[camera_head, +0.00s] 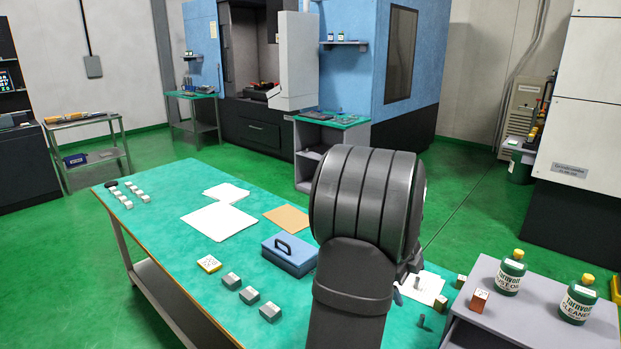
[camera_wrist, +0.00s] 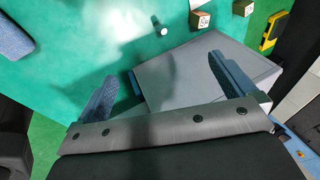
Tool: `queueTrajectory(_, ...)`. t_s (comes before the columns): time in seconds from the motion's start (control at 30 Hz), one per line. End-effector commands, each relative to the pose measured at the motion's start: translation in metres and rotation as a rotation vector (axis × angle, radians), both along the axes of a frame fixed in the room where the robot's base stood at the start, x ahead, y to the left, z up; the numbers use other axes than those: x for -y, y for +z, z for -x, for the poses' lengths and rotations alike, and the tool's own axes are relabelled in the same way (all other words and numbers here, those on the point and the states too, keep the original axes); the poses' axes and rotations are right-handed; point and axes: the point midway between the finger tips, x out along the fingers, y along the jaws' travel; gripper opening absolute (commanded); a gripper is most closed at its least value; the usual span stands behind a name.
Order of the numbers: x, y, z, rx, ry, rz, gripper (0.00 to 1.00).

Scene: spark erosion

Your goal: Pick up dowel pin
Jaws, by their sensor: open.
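A small metal cylinder, which looks like the dowel pin (camera_wrist: 162,30), stands on the green tabletop near the top middle of the wrist view. A small grey upright piece that seems to be the same pin (camera_head: 421,320) shows right of my arm in the head view. My gripper (camera_wrist: 162,68) is open and empty, its two fingers wide apart. The pin lies beyond the fingertips in the wrist view, not between them. In the head view my arm hides most of the gripper.
Small marked blocks (camera_wrist: 200,19) stand near the pin. A grey flat-topped unit (camera_wrist: 190,70) shows beyond the fingers. The green bench (camera_head: 160,235) also holds a blue case (camera_head: 290,255), paper sheets and metal blocks. Green bottles (camera_head: 511,272) stand on the grey top at right.

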Motion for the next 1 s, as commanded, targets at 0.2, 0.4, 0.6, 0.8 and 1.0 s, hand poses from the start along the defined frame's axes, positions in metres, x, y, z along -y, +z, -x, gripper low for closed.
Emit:
queueTrajectory(0.2, 0.0001, -0.0002, 0.0001, 0.0, 0.0, 0.0, 1.0)
queueTrajectory(0.4, 0.0002, -0.0003, 0.0, 0.0, 0.0, 0.0, 0.98)
queueTrajectory(0.6, 0.0002, -0.0003, 0.0, 0.0, 0.0, 0.0, 0.59)
queueTrajectory(0.8, 0.0002, -0.0003, 0.0, 0.0, 0.0, 0.0, 0.4)
queueTrajectory(1.0, 0.0004, -0.0004, 0.0003, -0.003, 0.008, 0.0, 0.4)
